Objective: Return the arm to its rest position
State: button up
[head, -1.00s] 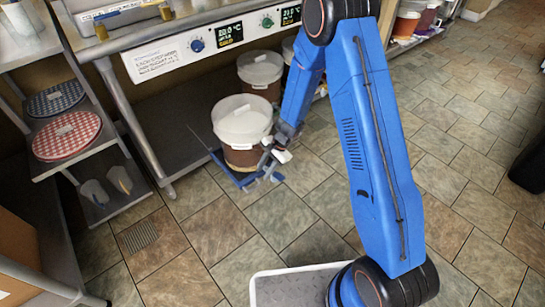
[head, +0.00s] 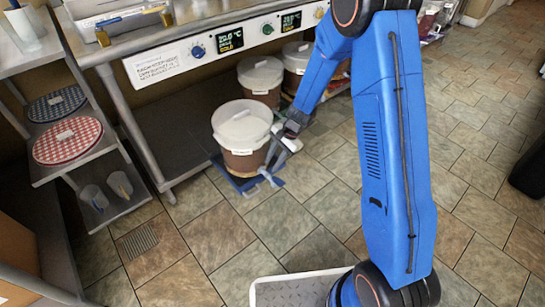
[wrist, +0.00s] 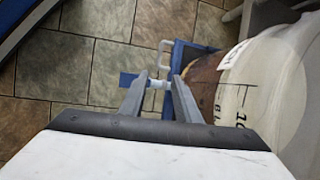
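A small pale bar with a white loop (wrist: 165,48) shows between and beyond the fingertips. I cannot tell whether they touch it. The bucket (wrist: 275,85) fills the right of the wrist view, close beside the right finger. My blue arm reaches down from the upper right.
More lidded buckets (head: 260,76) stand behind under the bench (head: 110,42), whose front has temperature displays. A shelf at left holds checked round cloths (head: 67,140) and clear cups (head: 94,197). The tiled floor (head: 480,180) at right is mostly clear.

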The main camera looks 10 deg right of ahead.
jog(key=s+d+r+n+t, duration=0.1)
jog(key=s+d+r+n, duration=0.2)
jog(key=r, duration=0.5)
jog(key=s+d+r+n+t+h, duration=0.1)
jog(key=s+d+r, duration=0.3)
jog(key=r, duration=0.5)
jog(key=s+d+r+n, duration=0.2)
jog(key=s+r, duration=0.3)
jog(key=r, duration=0.3)
jog(key=s+d+r+n+t+h, duration=0.1)
jog(key=s+d+r, duration=0.2)
jog(key=s, duration=0.4)
jog(key=s+d+r+n+t+h, duration=0.1)
jog(key=s+d+r+n, duration=0.1)
jog(key=s+d, duration=0.3)
jog(key=s+d+r+n+t+h, duration=0.1)
jog(key=s+d+r, duration=0.3)
jog(key=s, duration=0.5)
jog(key=shift+r+n+t+h, duration=0.3)
jog(key=shift+r+t+h, duration=0.1)
jog(key=shift+r, duration=0.15)
